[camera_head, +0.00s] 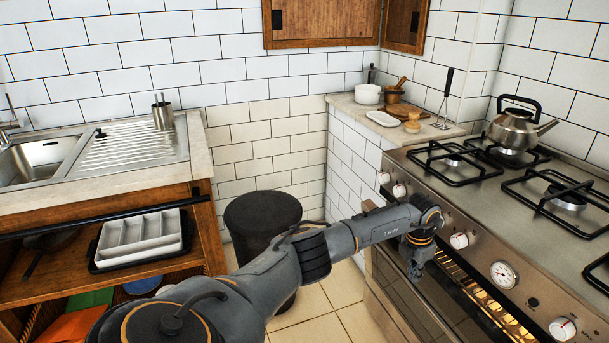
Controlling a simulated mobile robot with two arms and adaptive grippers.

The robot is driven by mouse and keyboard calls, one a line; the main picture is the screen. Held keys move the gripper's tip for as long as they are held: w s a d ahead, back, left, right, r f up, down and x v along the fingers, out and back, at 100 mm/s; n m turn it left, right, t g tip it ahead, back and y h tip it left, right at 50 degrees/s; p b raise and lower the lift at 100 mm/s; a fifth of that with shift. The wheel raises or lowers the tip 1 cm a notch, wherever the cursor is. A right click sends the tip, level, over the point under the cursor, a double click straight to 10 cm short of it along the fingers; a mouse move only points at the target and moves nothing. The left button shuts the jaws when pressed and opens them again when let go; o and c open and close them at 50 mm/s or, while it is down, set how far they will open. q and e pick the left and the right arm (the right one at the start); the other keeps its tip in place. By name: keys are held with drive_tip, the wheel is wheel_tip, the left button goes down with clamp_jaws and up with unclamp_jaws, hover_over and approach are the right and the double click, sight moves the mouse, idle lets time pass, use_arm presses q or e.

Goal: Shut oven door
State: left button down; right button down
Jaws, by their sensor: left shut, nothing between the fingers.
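The oven (470,215) stands at the right, with a steel front and a hob on top. Its door (402,300) is partly open, tilted outward. The lit interior (482,302) shows in the gap below the control panel. My left gripper (415,274) points down at the top of the door, close in front of the panel. It is shut and empty. I cannot tell whether it touches the door. My arm and gripper hide part of the door and panel, and the lower door is out of frame. My right gripper is not in view.
A black bin (262,222) stands on the tiled floor behind my arm. A kettle (518,128) sits on the hob. Control knobs (459,240) stick out of the panel. A wooden sink unit (205,235) stands at the left. Some floor is clear between bin and oven.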

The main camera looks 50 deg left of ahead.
use_arm(q)
drive_tip(key=shift+w+d+r, duration=0.1)
drive_tip(key=shift+w, duration=0.15)
drive_tip(key=shift+r, duration=0.1)
